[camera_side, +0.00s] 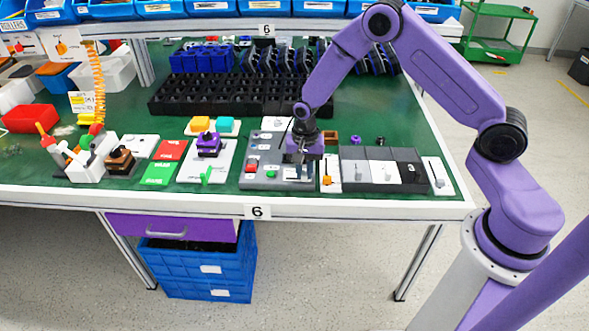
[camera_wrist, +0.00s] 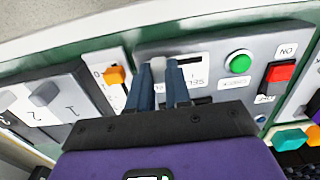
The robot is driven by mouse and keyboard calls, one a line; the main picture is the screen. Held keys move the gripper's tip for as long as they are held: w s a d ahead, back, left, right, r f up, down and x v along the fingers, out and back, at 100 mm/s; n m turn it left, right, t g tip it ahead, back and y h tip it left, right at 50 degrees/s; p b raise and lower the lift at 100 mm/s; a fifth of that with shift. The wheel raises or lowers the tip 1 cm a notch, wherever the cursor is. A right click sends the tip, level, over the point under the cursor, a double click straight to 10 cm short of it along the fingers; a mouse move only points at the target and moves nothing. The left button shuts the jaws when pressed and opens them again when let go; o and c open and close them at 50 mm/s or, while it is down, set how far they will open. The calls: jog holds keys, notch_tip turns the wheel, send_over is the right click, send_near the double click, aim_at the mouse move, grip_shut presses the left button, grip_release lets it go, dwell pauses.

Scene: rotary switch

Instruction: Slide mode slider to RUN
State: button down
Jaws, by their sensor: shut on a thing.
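The grey control panel (camera_side: 270,182) lies near the front of the green bench. In the wrist view its face (camera_wrist: 215,72) carries a dark slot (camera_wrist: 190,59) and a pale grey slider knob (camera_wrist: 157,68) at the slot's left end. My gripper (camera_wrist: 160,68) is shut on the knob, with its blue-grey fingers on either side of it. In the side view my gripper (camera_side: 303,170) points down over the panel's right part and hides the knob there. Label text by the slot is upside down, partly covered and too small to read surely.
A green button (camera_wrist: 238,62) and a red rocker switch (camera_wrist: 280,74) sit right of the slot in the wrist view. An orange-knobbed white panel (camera_wrist: 114,76) and grey switch panels (camera_wrist: 42,108) stand close on the left. Black bins (camera_side: 225,95) stand behind.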

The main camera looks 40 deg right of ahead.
aim_at(306, 174)
jog(key=shift+s+d, duration=0.15)
jog(key=shift+d, duration=0.1)
jog(key=c, duration=1)
grip_release()
jog(key=shift+c, duration=0.2)
jog(key=shift+r, duration=0.45)
notch_tip(306, 174, up, 16)
jog(key=shift+r, duration=0.25)
